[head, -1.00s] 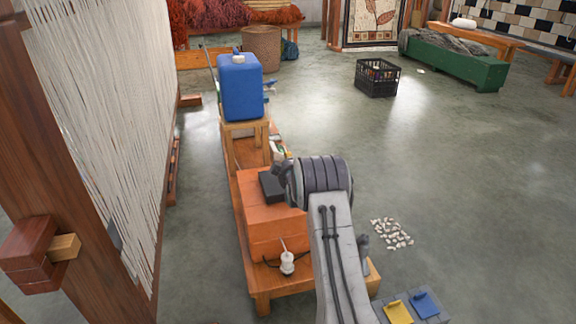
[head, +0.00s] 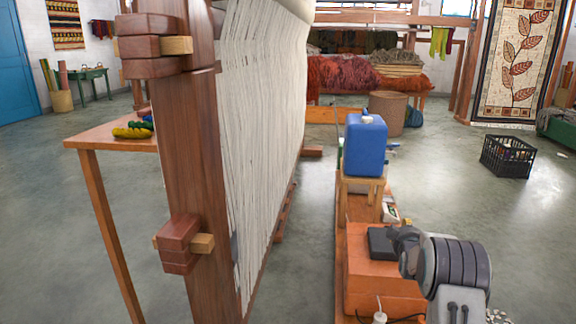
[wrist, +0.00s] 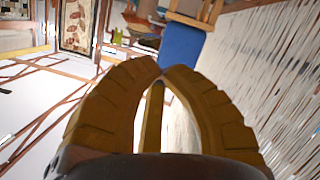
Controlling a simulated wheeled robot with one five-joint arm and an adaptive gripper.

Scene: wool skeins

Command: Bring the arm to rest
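In the head view my grey arm is at the lower right, folded in front of an orange box; the fingers cannot be made out there. A blue jug (head: 365,145) stands on a small wooden stool (head: 361,186) beyond the arm. The jug also shows in the wrist view (wrist: 181,44), past the fingertips and apart from them.
A loom post (head: 187,130) and white warp threads (head: 262,130) stand left of the arm. The orange box (head: 378,285) and a black block (head: 381,242) are close to it. A black crate (head: 508,157) stands on the floor at right, with open floor around it.

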